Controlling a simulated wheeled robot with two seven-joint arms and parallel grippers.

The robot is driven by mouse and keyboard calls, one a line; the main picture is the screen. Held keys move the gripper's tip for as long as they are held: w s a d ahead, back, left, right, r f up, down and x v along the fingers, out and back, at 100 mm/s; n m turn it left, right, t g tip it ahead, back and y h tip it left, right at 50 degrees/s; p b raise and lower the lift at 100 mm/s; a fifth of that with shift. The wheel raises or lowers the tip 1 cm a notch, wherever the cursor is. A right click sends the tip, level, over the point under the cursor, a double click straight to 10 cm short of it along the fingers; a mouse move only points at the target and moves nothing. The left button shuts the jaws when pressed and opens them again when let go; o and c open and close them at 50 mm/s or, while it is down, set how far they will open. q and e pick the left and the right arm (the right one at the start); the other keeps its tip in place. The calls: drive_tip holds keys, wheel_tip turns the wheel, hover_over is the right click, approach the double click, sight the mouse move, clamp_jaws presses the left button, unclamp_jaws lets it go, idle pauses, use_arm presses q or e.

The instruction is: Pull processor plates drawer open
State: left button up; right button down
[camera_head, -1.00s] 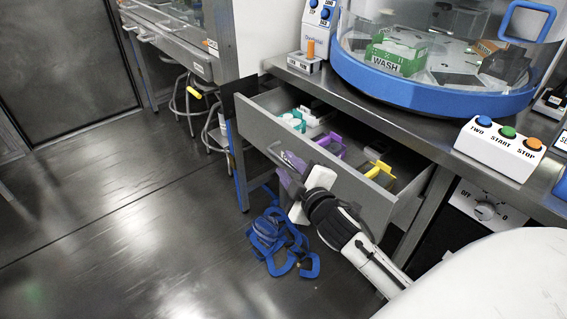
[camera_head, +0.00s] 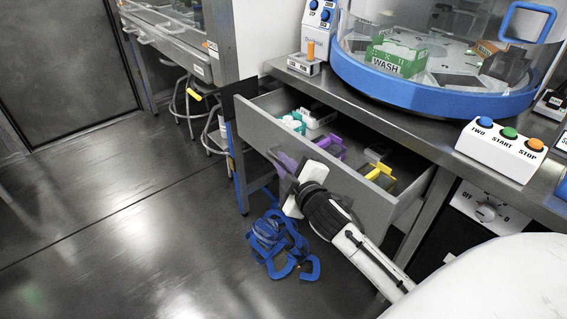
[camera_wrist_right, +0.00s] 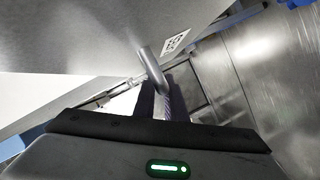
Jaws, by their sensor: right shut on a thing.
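The drawer (camera_head: 345,183) under the metal bench is pulled out, with its grey front facing the aisle. Inside it are teal and white items (camera_head: 293,122), a purple holder (camera_head: 331,143) and a yellow holder (camera_head: 379,171). My right gripper (camera_head: 287,181) is at the drawer front, shut on the bar handle. In the right wrist view the metal handle (camera_wrist_right: 152,68) runs between the dark fingers (camera_wrist_right: 165,101). My gripper hides much of the handle in the head view. My left gripper is not in view.
A blue looped object (camera_head: 275,243) lies low below the drawer. A blue-rimmed machine (camera_head: 420,92) and a white button box (camera_head: 502,150) stand on the bench. Stools (camera_head: 205,115) are at the left. The floor (camera_head: 120,230) in front is clear.

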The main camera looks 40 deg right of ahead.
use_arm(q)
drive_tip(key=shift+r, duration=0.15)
use_arm(e)
drive_tip(key=a, duration=0.4)
drive_tip(key=shift+s+a, duration=0.1)
drive_tip(key=shift+s, duration=0.05)
drive_tip(key=c, duration=1.8)
unclamp_jaws()
use_arm(q)
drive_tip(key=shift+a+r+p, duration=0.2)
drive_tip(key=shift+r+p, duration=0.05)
drive_tip(key=shift+p, duration=0.75)
use_arm(e)
drive_tip(key=v, duration=1)
drive_tip(key=shift+s+r, duration=0.1)
drive_tip(key=shift+s, duration=0.05)
